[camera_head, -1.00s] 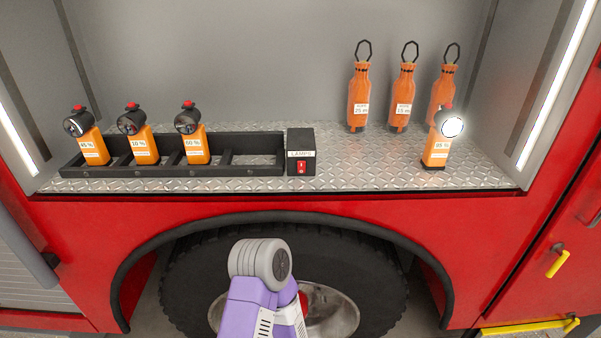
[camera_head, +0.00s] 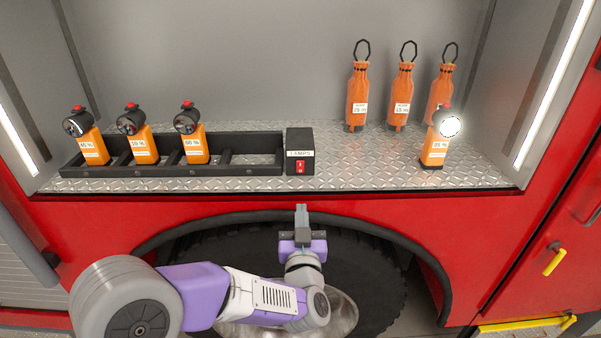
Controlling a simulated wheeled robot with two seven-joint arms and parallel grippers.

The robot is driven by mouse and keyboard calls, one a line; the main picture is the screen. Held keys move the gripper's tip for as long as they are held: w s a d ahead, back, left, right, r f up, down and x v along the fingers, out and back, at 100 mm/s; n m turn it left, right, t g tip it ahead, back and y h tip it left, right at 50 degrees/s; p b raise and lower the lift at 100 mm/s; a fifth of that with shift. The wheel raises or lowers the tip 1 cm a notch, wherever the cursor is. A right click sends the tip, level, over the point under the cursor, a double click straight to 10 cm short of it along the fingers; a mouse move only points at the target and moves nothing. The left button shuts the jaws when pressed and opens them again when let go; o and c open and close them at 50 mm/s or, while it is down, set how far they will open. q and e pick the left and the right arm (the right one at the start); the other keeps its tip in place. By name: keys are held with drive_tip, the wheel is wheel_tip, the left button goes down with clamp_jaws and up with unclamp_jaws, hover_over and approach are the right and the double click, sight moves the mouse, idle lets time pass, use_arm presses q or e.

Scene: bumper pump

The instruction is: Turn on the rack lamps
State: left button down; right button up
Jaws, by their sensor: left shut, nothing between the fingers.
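A black rack (camera_head: 255,160) stands on the metal shelf and holds three orange lamps: one at the left (camera_head: 90,146), one in the middle (camera_head: 140,143) and one at the right (camera_head: 194,145). Their heads look dark. At the rack's right end is a black box (camera_head: 300,141) labelled LAMPS, with a red switch (camera_head: 299,167) on its front. My left gripper (camera_head: 301,209) is shut and empty, pointing up just below the shelf edge, under the switch and apart from it. My right gripper is not in view.
A separate orange lamp (camera_head: 436,146) stands lit on the right of the shelf (camera_head: 370,175). Below are the red truck side (camera_head: 90,230) and a wheel arch. The shelf between box and lit lamp is clear.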

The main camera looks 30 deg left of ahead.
sight(300, 164)
use_arm(q)
drive_tip(key=p+x, duration=0.1)
drive_tip(key=x, duration=1.3)
drive_tip(key=shift+p, duration=0.35)
drive_tip(key=shift+d, duration=0.1)
